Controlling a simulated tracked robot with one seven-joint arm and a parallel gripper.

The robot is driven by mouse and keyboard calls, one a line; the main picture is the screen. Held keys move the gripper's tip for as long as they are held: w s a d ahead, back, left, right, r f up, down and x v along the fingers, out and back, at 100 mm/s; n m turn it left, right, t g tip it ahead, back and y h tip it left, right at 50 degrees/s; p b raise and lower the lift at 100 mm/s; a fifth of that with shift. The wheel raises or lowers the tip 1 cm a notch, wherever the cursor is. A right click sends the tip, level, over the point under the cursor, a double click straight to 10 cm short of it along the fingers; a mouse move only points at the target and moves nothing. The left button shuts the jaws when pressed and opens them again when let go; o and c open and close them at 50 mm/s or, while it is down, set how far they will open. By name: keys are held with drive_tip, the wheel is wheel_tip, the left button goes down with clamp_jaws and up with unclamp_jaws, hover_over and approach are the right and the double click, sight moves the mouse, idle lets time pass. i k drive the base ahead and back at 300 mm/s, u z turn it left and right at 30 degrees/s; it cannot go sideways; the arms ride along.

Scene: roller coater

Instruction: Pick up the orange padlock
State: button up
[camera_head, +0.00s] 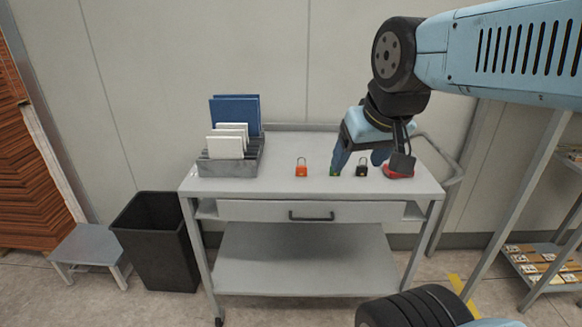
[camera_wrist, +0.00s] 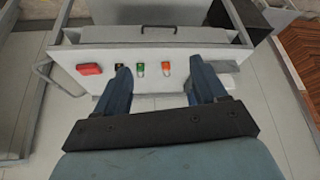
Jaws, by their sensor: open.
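The orange padlock (camera_head: 301,170) stands on the grey cart top in the head view, left of my gripper. In the wrist view the orange padlock (camera_wrist: 166,68) shows between my open fingers, nearer the right one. The green padlock (camera_head: 335,172) is partly hidden by a finger in the head view; the wrist view shows the green padlock (camera_wrist: 140,70) left of the orange one. The black padlock (camera_head: 362,171) is right of the green one. My gripper (camera_head: 357,164) is open, pointing down over the cart; its fingers also show in the wrist view (camera_wrist: 161,66). It holds nothing.
A red object (camera_head: 399,170) lies right of the black padlock. A grey rack (camera_head: 228,167) with blue and white panels stands on the cart's left. The cart top (camera_head: 310,191) is clear in front of the padlocks. A black bin (camera_head: 158,240) stands left of the cart.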

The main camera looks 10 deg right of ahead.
sight(301, 170)
drive_tip(key=z, duration=1.35)
drive_tip(key=k, duration=1.5)
drive_tip(key=u, duration=0.85)
drive_tip(key=i, duration=1)
